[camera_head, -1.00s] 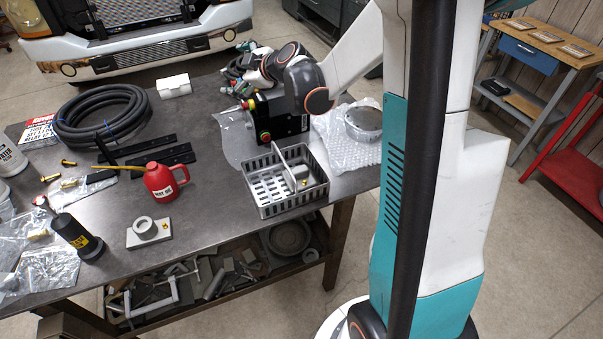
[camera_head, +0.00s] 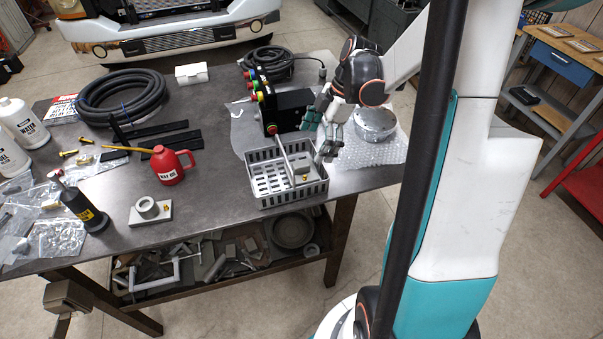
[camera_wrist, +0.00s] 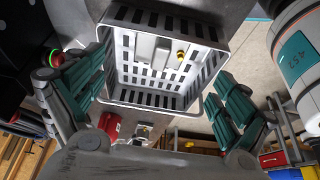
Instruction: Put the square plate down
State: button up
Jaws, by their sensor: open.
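The grey slotted basket (camera_head: 264,200) stands at the table's front right edge. Inside lies a small grey flat-looking part (camera_head: 301,168) with a yellow mark, which also shows in the wrist view (camera_wrist: 146,46); I cannot tell for sure that it is the square plate. A grey square-based piece with a raised ring (camera_head: 150,211) lies flat on the table, left of the basket. My gripper (camera_head: 325,135) is open above the basket's back right side.
A black control box with coloured buttons (camera_head: 285,109) stands just behind the basket. A round metal part (camera_head: 376,122) sits on bubble wrap to the right. A red oil can (camera_head: 170,165) and black hose coil (camera_head: 120,97) are left. Table between can and basket is clear.

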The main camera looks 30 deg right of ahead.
aim_at(301, 164)
jog(key=x, duration=0.3)
jog(key=shift+w+a+f+b, duration=0.1)
jog(key=shift+f+b, duration=0.1)
jog(key=shift+b, duration=0.1)
jog(key=shift+a+b+x, duration=0.2)
jog(key=shift+b+x, duration=0.35)
jog(key=shift+x, duration=0.8)
jog(key=shift+a+b+x, duration=0.2)
jog(key=shift+b+x, duration=0.3)
jog(key=shift+x, duration=0.9)
jog(key=shift+r, duration=0.25)
jog(key=c, duration=1.6)
jog(key=shift+o, duration=0.2)
jog(key=shift+r, duration=0.15)
notch_tip(301, 164, up, 7)
jog(key=p, duration=0.2)
jog(key=shift+p, duration=0.4)
jog(key=s+d+p, duration=0.1)
jog(key=s+d, duration=0.1)
jog(key=d, duration=0.6)
jog(key=s+d+p, duration=0.1)
jog(key=s+d, duration=0.2)
jog(key=d, duration=0.6)
